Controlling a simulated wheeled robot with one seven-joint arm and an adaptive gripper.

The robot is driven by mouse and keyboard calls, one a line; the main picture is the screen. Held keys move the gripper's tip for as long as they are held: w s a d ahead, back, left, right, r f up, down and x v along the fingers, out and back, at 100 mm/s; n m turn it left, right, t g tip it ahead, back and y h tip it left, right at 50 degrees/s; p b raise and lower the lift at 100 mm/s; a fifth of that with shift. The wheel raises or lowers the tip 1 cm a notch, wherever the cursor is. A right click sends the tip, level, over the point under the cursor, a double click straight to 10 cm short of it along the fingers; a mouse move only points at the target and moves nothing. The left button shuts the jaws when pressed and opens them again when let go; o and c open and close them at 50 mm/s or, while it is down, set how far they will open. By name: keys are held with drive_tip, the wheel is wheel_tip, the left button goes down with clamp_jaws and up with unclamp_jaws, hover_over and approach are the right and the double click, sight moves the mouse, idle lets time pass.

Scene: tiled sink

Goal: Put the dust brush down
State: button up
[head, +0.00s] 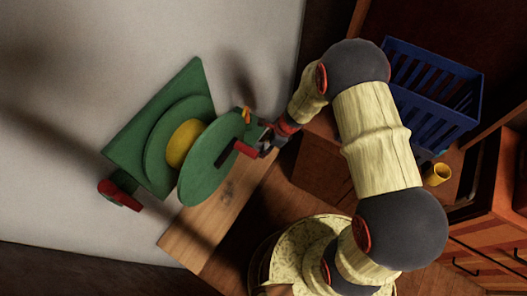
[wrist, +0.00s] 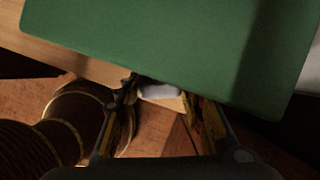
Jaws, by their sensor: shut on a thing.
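My gripper (head: 268,143) is at the right edge of a tilted green oval piece (head: 208,165) in the head view. In the wrist view its two fingers (wrist: 162,106) stand apart with a small pale piece (wrist: 160,91) between their tips. This looks like the visible part of the dust brush; a large green surface (wrist: 165,45) crosses just beyond it. The rest of the brush cannot be made out. The gripper is shut on it, above or beside the wooden board (head: 212,222); the exact height is unclear.
A blue basket (head: 432,88) and a yellow cup (head: 438,174) stand at right. A pale round thing (head: 290,245) is below. Pale surface at left is clear.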

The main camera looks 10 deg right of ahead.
drive_tip(key=shift+w+a+f, duration=0.15)
drive_tip(key=shift+w+f, duration=0.05)
drive_tip(key=shift+f, duration=0.15)
drive_tip(key=shift+w+f+b, duration=0.15)
drive_tip(key=shift+f+b, duration=0.75)
drive_tip(key=shift+f, duration=0.65)
drive_tip(key=shift+f, duration=0.15)
drive_tip(key=o, duration=1.3)
drive_tip(key=shift+o, duration=0.2)
drive_tip(key=p+v, duration=0.4)
drive_tip(key=v, duration=0.8)
